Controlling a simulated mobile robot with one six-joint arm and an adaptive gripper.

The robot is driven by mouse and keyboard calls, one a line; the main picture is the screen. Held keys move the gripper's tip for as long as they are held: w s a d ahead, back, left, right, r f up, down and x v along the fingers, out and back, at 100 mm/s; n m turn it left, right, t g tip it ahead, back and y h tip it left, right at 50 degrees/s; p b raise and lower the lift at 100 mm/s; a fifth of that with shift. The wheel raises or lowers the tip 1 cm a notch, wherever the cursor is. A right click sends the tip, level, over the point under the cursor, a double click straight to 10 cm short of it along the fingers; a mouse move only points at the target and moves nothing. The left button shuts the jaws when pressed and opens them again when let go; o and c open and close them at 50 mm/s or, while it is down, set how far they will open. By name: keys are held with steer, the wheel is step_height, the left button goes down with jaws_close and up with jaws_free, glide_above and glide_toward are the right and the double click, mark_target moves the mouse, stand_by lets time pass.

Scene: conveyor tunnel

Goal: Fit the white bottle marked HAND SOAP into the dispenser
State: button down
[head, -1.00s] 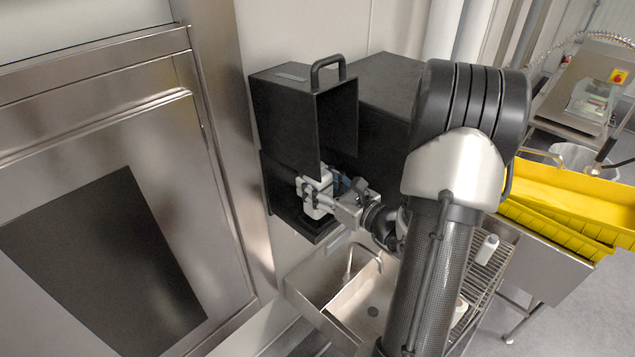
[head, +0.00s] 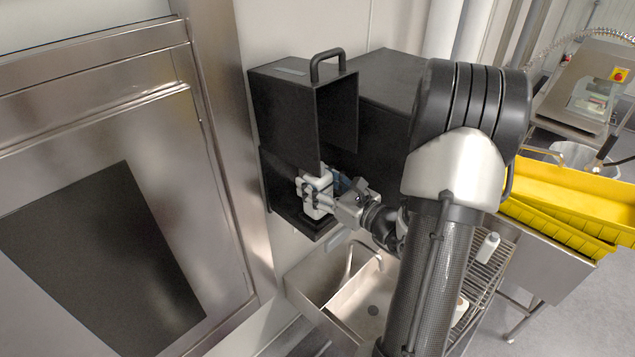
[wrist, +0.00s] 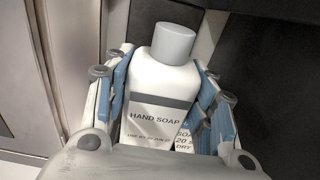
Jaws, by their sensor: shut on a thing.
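The white bottle marked HAND SOAP (wrist: 160,90) is upright between the blue-padded fingers of my gripper (wrist: 162,105) in the wrist view. Its grey cap (wrist: 174,42) is at the top and its label faces the camera. In the head view my gripper (head: 322,192) is shut on the bottle at the open front of the black dispenser (head: 285,115). The dispenser's cover is raised, with a handle on top. The bottle is mostly hidden by the fingers there, and I cannot tell whether it touches the dispenser's inside.
A steel sink (head: 372,310) with a tap lies below. A wire rack (head: 490,262) with another white bottle (head: 488,247) is to its right. A black box (head: 385,85) stands beside the dispenser. Yellow crates (head: 570,195) are at far right; a steel door (head: 100,120) is at left.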

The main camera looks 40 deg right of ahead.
steer(key=shift+f+b, duration=0.8)
steer(key=shift+f, duration=0.1)
steer(key=c, duration=0.6)
jaws_free()
steer(key=s, duration=1.2)
steer(key=shift+d+r, duration=0.3)
steer(key=shift+d, duration=0.05)
